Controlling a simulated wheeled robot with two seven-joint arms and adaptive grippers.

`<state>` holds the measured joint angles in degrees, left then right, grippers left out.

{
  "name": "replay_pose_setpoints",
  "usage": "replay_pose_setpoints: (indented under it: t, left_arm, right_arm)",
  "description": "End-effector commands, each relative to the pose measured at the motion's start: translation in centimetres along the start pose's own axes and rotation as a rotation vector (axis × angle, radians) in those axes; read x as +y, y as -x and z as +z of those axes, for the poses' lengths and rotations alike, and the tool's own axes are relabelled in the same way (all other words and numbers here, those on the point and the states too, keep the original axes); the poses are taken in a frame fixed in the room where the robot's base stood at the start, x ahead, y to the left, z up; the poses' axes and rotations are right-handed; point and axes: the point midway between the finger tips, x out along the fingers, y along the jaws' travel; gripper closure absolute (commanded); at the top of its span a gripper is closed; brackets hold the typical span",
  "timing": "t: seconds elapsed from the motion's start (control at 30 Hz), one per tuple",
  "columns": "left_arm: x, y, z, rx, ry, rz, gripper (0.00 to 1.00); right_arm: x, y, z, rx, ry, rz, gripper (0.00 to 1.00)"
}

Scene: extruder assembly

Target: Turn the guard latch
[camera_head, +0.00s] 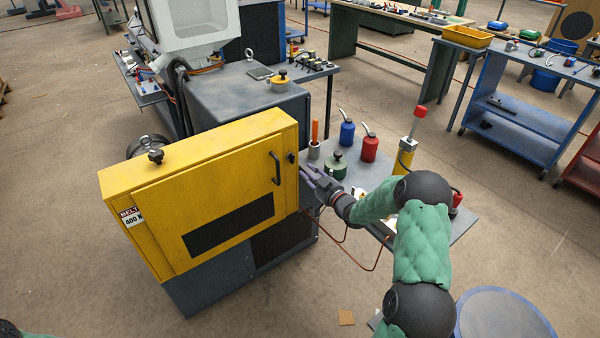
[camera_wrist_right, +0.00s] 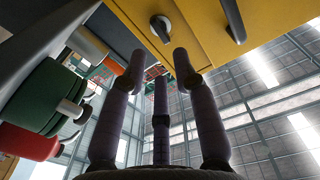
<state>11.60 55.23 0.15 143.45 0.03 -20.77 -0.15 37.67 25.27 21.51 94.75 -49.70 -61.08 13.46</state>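The yellow guard (camera_head: 160,215) is a large box cover on the machine, its door closed. The guard latch (camera_head: 291,157) is a small dark knob near the guard's right edge, beside the black door handle (camera_head: 276,168). My left gripper is out of view.
A side table right of the guard holds a green container (camera_head: 336,166), a blue oil can (camera_head: 347,133), a red oil can (camera_head: 369,148) and an orange-handled tool (camera_head: 314,138). A copper-coloured line (camera_head: 352,262) loops below my right arm. Floor in front is mostly clear.

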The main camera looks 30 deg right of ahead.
Motion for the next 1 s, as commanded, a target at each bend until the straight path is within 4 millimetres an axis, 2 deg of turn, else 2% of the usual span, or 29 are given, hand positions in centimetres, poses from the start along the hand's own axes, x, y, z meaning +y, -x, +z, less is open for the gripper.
replay_pose_setpoints:
  t: [0.27, 0.87, 1.0]
  left_arm:
    - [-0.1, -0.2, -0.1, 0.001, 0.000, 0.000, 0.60]
    - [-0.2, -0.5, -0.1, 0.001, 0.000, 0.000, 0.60]
    - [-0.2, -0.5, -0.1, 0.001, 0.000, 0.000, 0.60]
  right_arm:
    - [0.0, -1.9, 0.0, 0.002, 0.002, -0.002, 0.70]
    - [-0.1, -8.1, -0.1, 0.001, 0.001, -0.002, 0.70]
    - [-0.1, -7.9, 0.0, 0.000, 0.000, -0.001, 0.70]
